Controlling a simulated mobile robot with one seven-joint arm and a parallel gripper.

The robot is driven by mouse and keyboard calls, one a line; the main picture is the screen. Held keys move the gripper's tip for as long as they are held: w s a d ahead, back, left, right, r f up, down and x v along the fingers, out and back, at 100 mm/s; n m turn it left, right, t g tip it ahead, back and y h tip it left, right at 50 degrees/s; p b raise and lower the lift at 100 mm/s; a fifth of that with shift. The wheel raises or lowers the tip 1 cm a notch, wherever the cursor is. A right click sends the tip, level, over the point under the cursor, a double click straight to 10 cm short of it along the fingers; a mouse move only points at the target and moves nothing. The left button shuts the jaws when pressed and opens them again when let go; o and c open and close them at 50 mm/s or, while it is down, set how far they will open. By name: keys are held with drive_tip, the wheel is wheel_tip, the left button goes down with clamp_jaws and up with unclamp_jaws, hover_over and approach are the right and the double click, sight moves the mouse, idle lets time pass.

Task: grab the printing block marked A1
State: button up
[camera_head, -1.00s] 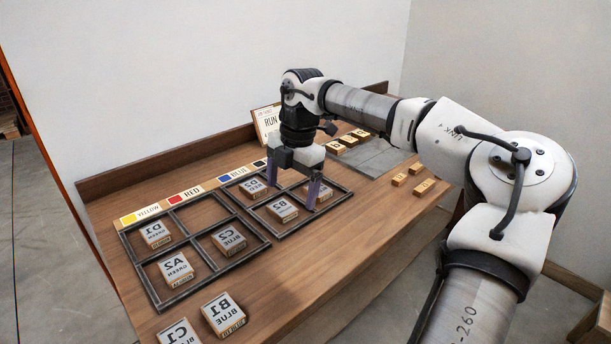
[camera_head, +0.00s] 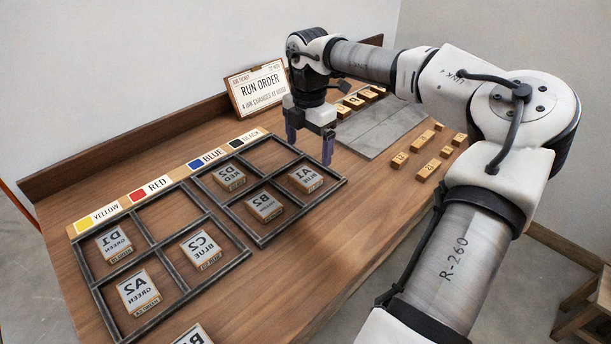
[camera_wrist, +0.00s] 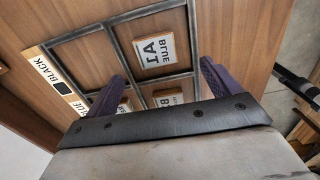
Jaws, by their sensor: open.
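The printing block marked A1 (camera_head: 305,178) lies in the right-hand rack (camera_head: 335,190), in its near right compartment, with BLUE on its face. It also shows in the wrist view (camera_wrist: 155,48), ahead of and between the fingers. My gripper (camera_head: 309,152) is open and empty, above the rack's far right end, with its purple fingers pointing down. The wrist view also shows my gripper (camera_wrist: 158,85), its fingers spread apart. The block is clear of both fingers.
Block B2 (camera_head: 264,206) and block D2 (camera_head: 229,177) sit in the same rack. Blocks D1 (camera_head: 114,243), A2 (camera_head: 138,290) and C2 (camera_head: 201,246) lie in the left rack. Grey plates (camera_head: 375,135) and small wooden pieces (camera_head: 429,169) lie to the right. A run-order sign (camera_head: 259,88) stands behind.

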sight(306, 175)
wheel_tip(306, 175, down, 3)
drive_tip(key=shift+w+a+f+p, duration=0.15)
drive_tip(key=shift+f+p, duration=0.25)
drive_tip(key=shift+f, duration=0.95)
drive_tip(key=shift+w+a+f+p, duration=0.15)
drive_tip(key=shift+f+p, duration=0.2)
drive_tip(key=shift+f, duration=0.95)
drive_tip(key=shift+s, duration=0.1)
drive_tip(key=c, duration=1.1)
